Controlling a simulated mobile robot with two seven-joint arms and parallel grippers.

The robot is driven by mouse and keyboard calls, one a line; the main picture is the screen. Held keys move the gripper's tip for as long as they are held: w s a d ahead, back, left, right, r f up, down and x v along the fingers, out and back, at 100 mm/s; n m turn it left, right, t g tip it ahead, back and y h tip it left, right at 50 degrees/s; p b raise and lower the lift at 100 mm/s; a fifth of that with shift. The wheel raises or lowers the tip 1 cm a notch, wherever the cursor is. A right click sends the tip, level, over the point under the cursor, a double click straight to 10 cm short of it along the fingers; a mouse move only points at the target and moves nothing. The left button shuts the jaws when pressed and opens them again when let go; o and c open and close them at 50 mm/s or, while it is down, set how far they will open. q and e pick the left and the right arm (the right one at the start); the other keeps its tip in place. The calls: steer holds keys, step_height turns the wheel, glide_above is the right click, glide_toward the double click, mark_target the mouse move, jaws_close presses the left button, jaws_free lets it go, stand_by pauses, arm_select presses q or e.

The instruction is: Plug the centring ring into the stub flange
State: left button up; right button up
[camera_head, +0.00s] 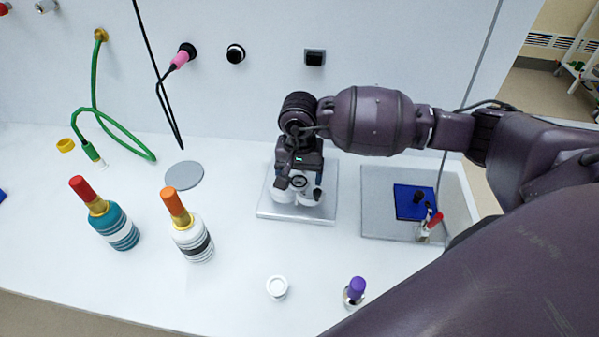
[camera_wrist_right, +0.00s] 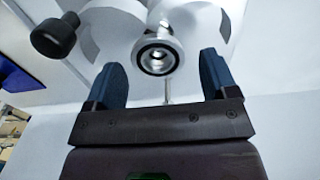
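My right gripper (camera_head: 299,184) points down over a white fixture (camera_head: 309,199) on a clear plate, right of the table's middle. In the right wrist view my right gripper (camera_wrist_right: 162,78) has its two blue fingers wide apart, with nothing held between them. Just beyond the fingertips is a round metal flange (camera_wrist_right: 170,43) with a dark ring (camera_wrist_right: 157,57) in its mouth. I take the flange for the stub flange; I cannot tell whether the dark ring is the centring ring. My left gripper is not in view.
A black knob (camera_wrist_right: 53,38) sits beside the flange. A blue pad (camera_head: 408,202) with small items lies on the right tray (camera_head: 380,225). Two striped bottles (camera_head: 118,232) (camera_head: 194,242), a small white cup (camera_head: 277,287) and a purple-capped vial (camera_head: 355,291) stand in front. A grey disc (camera_head: 184,175) lies left.

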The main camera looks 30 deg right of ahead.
mark_target(300, 180)
steer(key=shift+r, duration=0.15)
step_height(300, 180, up, 11)
steer(key=shift+f, duration=0.2)
stand_by(0.4)
steer(key=shift+s+f, duration=0.1)
stand_by(0.4)
